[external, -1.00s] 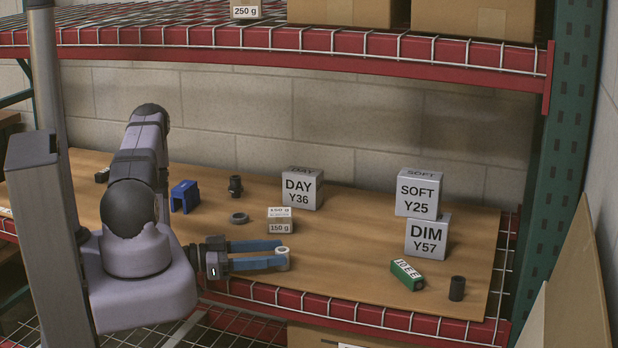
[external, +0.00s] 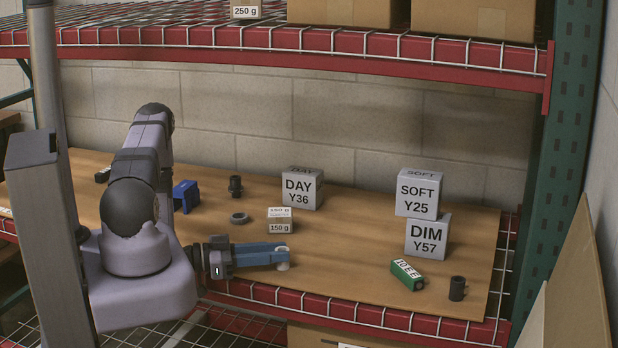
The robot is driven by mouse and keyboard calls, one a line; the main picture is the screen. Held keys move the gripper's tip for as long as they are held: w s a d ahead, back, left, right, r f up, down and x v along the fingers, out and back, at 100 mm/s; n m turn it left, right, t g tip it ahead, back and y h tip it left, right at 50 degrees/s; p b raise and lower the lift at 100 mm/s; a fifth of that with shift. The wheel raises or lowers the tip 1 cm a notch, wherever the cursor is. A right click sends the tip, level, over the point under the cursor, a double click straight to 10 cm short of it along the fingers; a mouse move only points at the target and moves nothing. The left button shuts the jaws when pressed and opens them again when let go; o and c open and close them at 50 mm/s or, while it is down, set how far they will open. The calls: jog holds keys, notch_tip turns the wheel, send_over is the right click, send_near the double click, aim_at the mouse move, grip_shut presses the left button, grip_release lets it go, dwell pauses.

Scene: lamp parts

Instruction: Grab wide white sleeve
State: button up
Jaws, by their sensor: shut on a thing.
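The white sleeve (external: 283,266) is at the front of the wooden shelf board, near its front edge. It is a short, pale ring-like part, and its upper part is hidden by my fingers. My gripper (external: 283,252) has blue fingers that lie close together and point right. It is shut on the sleeve, with the fingertips at its upper part. I cannot tell whether the sleeve still touches the board.
Behind stand a small 150 g box (external: 280,220), a grey ring (external: 239,218), a black fitting (external: 235,186) and a blue bracket (external: 186,196). To the right are a green box (external: 407,274), a black cylinder (external: 457,288) and labelled cubes (external: 428,237).

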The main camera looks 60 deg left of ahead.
jog(key=shift+r+p, duration=0.85)
jog(key=shift+r, duration=0.15)
jog(key=shift+r+p, duration=0.85)
jog(key=shift+r, duration=0.1)
jog(key=v, duration=1.8)
jog(key=shift+f, duration=0.3)
jog(key=shift+a, duration=0.1)
